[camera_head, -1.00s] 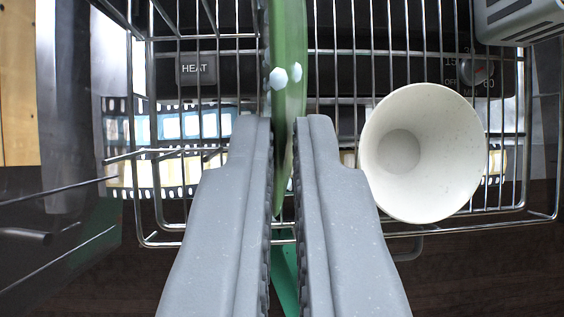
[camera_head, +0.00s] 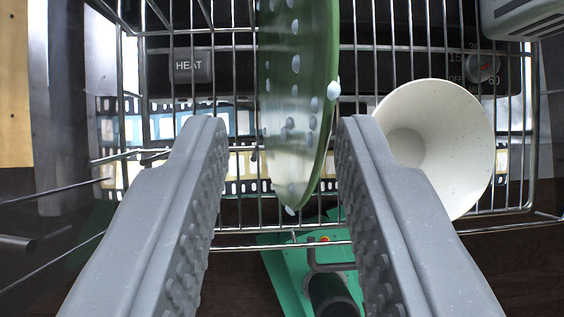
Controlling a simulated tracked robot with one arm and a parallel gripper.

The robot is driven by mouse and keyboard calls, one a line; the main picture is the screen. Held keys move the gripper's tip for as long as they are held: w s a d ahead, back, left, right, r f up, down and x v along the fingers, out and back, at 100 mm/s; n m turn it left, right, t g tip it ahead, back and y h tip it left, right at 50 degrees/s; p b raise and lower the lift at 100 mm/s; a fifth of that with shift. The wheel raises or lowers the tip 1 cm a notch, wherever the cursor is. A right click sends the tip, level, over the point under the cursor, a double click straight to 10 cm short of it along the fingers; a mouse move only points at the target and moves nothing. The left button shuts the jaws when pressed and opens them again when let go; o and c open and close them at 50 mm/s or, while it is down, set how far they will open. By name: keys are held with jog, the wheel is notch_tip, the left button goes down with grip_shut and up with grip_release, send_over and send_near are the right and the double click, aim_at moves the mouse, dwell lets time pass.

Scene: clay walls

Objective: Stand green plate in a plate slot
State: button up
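The green plate (camera_head: 297,110) with pale dots stands on edge in the wire dish rack (camera_head: 432,47), a little tilted, its face partly turned to the left. Its top runs out of the picture. My gripper (camera_head: 280,130) is open, with one finger on each side of the plate's near edge. Gaps show between the plate and both fingers, wider on the left. Which wires of the rack hold the plate I cannot tell.
A white bowl or cup (camera_head: 440,145) stands in the rack just right of my right finger. A grey slotted appliance (camera_head: 522,18) is at the top right. A green object (camera_head: 290,275) lies below the rack. A panel marked HEAT (camera_head: 190,66) is behind the wires.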

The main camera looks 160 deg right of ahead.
jog(key=v, duration=1.3)
jog(key=shift+r+b, duration=0.25)
jog(key=shift+b, duration=0.1)
jog(key=shift+s+a, duration=0.1)
jog(key=shift+s, duration=0.05)
jog(key=s+d+r+n+t+y+b, duration=0.1)
jog(key=s+d+r+t, duration=0.2)
jog(key=s+r, duration=0.3)
jog(key=s+d+r+n+t+y+b, duration=0.1)
jog(key=s+d+r+n+t, duration=0.1)
jog(key=s+r+t, duration=0.4)
notch_tip(320, 180, up, 3)
jog(key=shift+s+d+r+n+y+b, duration=0.1)
jog(key=shift+s+d+n+y+b, duration=0.1)
jog(key=shift+d+n+y+b, duration=0.25)
jog(key=shift+d, duration=0.1)
